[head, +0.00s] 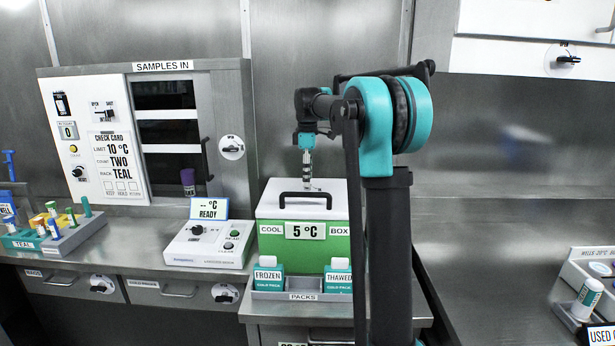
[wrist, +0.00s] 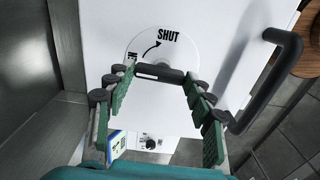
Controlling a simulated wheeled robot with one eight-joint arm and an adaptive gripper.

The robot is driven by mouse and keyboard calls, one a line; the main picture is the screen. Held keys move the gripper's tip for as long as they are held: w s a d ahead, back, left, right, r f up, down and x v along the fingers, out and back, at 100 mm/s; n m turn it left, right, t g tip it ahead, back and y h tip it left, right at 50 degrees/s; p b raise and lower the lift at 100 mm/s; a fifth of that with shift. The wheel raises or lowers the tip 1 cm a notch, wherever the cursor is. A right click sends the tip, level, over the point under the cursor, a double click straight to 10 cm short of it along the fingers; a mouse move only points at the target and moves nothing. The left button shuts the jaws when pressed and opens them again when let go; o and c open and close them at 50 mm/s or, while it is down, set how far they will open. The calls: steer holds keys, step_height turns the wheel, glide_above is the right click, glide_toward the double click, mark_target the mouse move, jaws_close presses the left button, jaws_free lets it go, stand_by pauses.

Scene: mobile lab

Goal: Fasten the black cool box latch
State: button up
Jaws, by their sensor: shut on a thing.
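The cool box (head: 275,235) is white on top and green below, with a "5 °C" sign on its front. Its closed-looking lid (wrist: 100,30) fills much of the wrist view, with a white disc (wrist: 143,40) marked "SHUT" and a curved arrow. The black latch (wrist: 160,72) is a short bar at the disc's lower part, lying across the picture between my fingertips. My gripper (wrist: 162,76) points down at the lid and is shut on the latch. It also shows above the lid in the head view (head: 307,182). Another label on the disc is partly hidden by the left finger.
A black carry handle (wrist: 272,80) rises from the lid beside my gripper. The packs holder (head: 303,297) stands before the box with frozen and thawed packs. A white reader (head: 208,245) stands left of the box. A steel wall is close behind.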

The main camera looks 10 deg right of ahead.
steer(key=m, duration=0.8)
steer(key=shift+d+m, duration=0.1)
steer(key=shift+m, duration=0.3)
steer(key=m, duration=0.4)
steer(key=shift+s+m, duration=0.1)
steer(key=shift+m, duration=2.1)
steer(key=o, duration=1.2)
steer(key=shift+c, duration=0.2)
step_height(320, 180, up, 12)
